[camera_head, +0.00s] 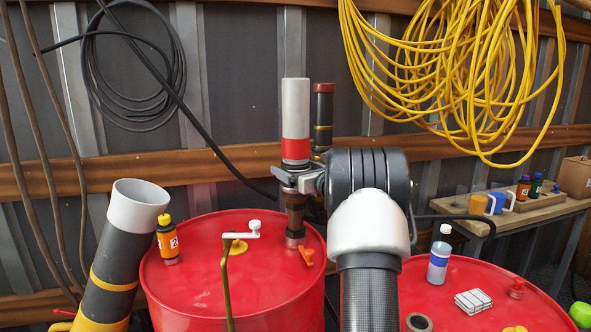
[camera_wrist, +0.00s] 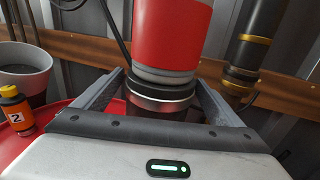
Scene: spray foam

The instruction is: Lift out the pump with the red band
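The pump with the red band (camera_head: 295,149) stands upright on the left red drum (camera_head: 200,290). It has a pale top, a wide red band and a dark lower tube whose foot meets the drum lid. In the wrist view the red band (camera_wrist: 170,35) fills the upper middle, above a grey and dark collar. My gripper (camera_head: 291,182) is level with the tube just below the red band. In the wrist view its fingers (camera_wrist: 163,100) are spread on either side of the dark neck, with what look like narrow gaps. The gripper is open around the pump.
A dark pump with yellow bands and a red top (camera_head: 323,110) stands close behind to the right. An orange bottle (camera_head: 168,245), a brass crank (camera_head: 228,275) and an orange-red lever (camera_head: 307,256) are on the drum. A leaning grey tube (camera_head: 118,250) stands left. Yellow hose (camera_head: 450,60) hangs above right.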

